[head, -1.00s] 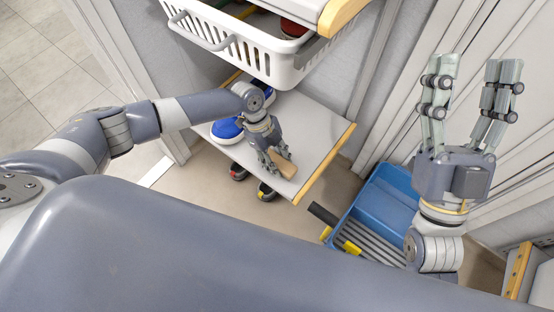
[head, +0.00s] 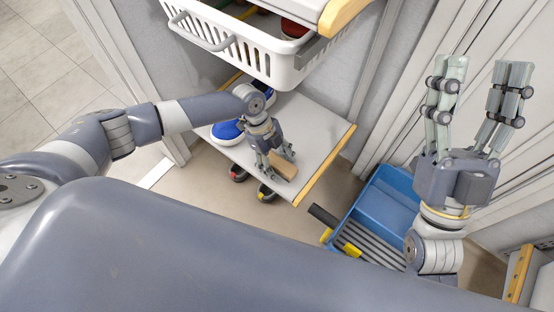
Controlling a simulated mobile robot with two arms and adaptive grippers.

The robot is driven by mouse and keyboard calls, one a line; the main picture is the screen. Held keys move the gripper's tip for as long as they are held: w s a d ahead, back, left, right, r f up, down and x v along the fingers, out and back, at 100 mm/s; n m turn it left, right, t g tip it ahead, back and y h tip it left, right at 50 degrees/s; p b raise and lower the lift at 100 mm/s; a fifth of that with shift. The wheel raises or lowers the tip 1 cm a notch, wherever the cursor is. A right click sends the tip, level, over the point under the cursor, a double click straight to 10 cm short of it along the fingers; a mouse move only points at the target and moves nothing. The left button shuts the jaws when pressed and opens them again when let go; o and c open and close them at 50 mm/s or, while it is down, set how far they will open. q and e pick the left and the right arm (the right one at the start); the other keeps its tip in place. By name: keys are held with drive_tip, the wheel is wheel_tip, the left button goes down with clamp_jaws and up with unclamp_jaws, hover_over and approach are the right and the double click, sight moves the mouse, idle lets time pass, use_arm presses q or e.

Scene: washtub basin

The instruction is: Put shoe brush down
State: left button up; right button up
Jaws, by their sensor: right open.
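The shoe brush (head: 284,167) is a small tan block at the front right part of the light grey shelf board (head: 310,135). My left gripper (head: 276,162) points down over the board, with its fingers around or right beside the brush. The fingers partly hide the brush, so I cannot tell whether they grip it or whether it rests fully on the board. My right gripper (head: 480,107) is raised at the right, fingers pointing up, open and empty.
Blue shoes (head: 227,131) stand on the board left of my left gripper. Dark shoes (head: 266,192) sit on the floor below. A white basket (head: 262,55) hangs above. A blue washtub basin (head: 383,213) with a ribbed part and a black-handled tool (head: 325,216) lies right of the board.

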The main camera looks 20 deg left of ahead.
sight(274, 160)
use_arm(q)
drive_tip(key=shift+s+a+r, duration=0.15)
drive_tip(key=shift+a+r, duration=0.05)
drive_tip(key=shift+a, duration=0.1)
drive_tip(key=p+v, duration=0.2)
drive_tip(key=v, duration=0.3)
drive_tip(key=shift+w+a+r, duration=0.2)
drive_tip(key=shift+r, duration=0.05)
drive_tip(key=w+a, duration=0.1)
drive_tip(key=a, duration=0.2)
drive_tip(key=w+a, duration=0.1)
drive_tip(key=a, duration=0.2)
drive_tip(key=w+a, duration=0.1)
drive_tip(key=a, duration=0.2)
drive_tip(key=shift+w+a+f, duration=0.1)
drive_tip(key=shift+w+a, duration=0.15)
drive_tip(key=shift+w, duration=0.1)
drive_tip(key=shift+w+a, duration=0.15)
drive_tip(key=shift+a, duration=0.3)
use_arm(e)
drive_tip(key=w+f+g+h, duration=0.2)
drive_tip(key=w+f+g, duration=0.4)
drive_tip(key=f, duration=0.3)
drive_tip(key=shift+w+a+h, duration=0.2)
drive_tip(key=shift+a+h, duration=0.05)
drive_tip(key=shift+h, duration=0.05)
